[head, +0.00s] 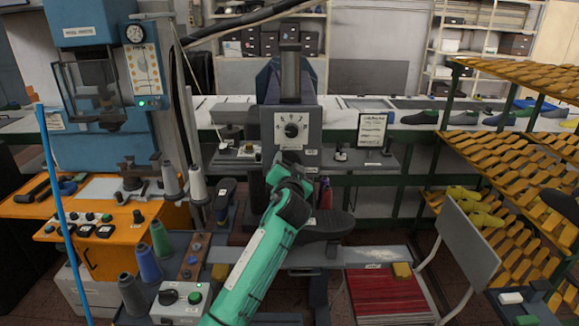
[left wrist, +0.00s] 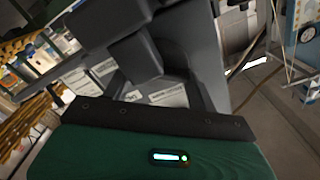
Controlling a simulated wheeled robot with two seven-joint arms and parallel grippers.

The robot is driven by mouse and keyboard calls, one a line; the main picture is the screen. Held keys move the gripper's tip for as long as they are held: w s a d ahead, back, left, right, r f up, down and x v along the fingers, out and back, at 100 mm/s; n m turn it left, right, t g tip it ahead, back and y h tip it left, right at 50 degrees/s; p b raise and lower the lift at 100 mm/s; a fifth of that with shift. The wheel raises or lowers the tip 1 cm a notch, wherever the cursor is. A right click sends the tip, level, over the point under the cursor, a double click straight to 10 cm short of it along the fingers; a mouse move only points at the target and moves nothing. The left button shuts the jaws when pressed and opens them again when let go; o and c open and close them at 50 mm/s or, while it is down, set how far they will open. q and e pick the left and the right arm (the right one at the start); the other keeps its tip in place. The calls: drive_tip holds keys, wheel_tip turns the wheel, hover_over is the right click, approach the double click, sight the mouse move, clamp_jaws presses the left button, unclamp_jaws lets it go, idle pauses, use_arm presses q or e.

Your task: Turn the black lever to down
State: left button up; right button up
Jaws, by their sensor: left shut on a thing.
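My left arm reaches up from the bottom middle of the head view, and my left gripper (head: 284,158) is at the front of the grey machine (head: 312,128), just below its dial plate. The gripper is shut on the black lever, which the gripper and wrist hide in the head view. In the left wrist view, dark blocky shapes (left wrist: 135,58) stand in front of the grey machine body; I cannot clearly tell lever from fingers there. The lever's angle cannot be read. My right gripper is in neither view.
A black round knob (head: 291,130) is on the dial plate just above the gripper. A dark shoe-shaped form (head: 325,222) lies below right. Thread cones (head: 160,240) and an orange control table (head: 100,232) stand left. A rack of shoe lasts (head: 500,155) and a chair (head: 463,246) are right.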

use_arm(q)
drive_tip(key=o, duration=1)
drive_tip(key=shift+s+f, duration=0.1)
drive_tip(key=shift+s, duration=0.2)
drive_tip(key=s+b, duration=0.4)
drive_tip(key=s, duration=0.9)
drive_tip(key=shift+b, duration=0.3)
